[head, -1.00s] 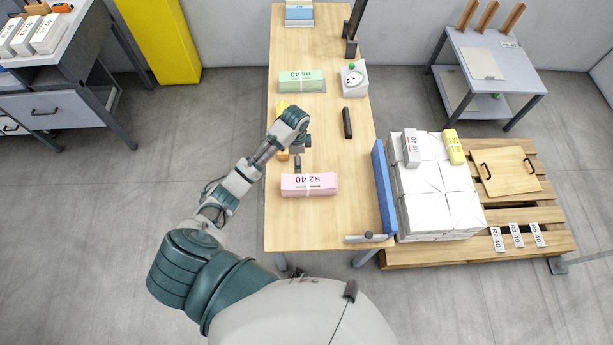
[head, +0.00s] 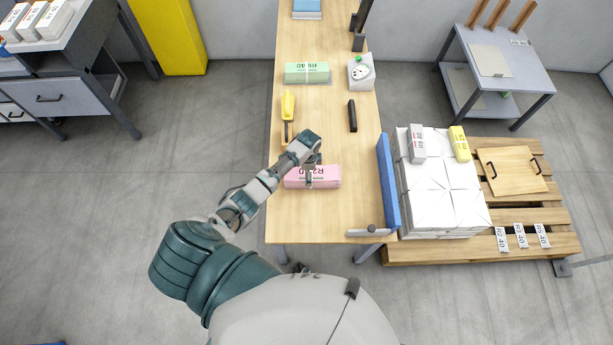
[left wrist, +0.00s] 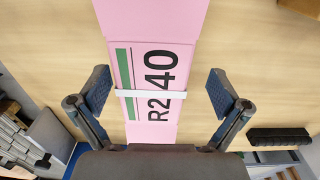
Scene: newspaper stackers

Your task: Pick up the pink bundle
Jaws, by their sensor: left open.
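The pink bundle (head: 326,178), marked R2 40, lies on the wooden table (head: 300,220) near its front end. It has a white band and a green stripe. My left gripper (head: 309,180) is over the bundle in the head view and covers part of its label. In the left wrist view the bundle (left wrist: 152,70) runs between the two spread fingers of my left gripper (left wrist: 158,95). One finger is on each side, with visible gaps to the bundle. The gripper is open and empty. My right gripper is not in view.
A yellow-handled tool (head: 287,112), a green bundle (head: 307,72) and a black bar (head: 352,115) lie farther back on the table. A blue panel (head: 387,180) stands at the right edge, beside white stacks (head: 440,190) on a pallet (head: 530,205).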

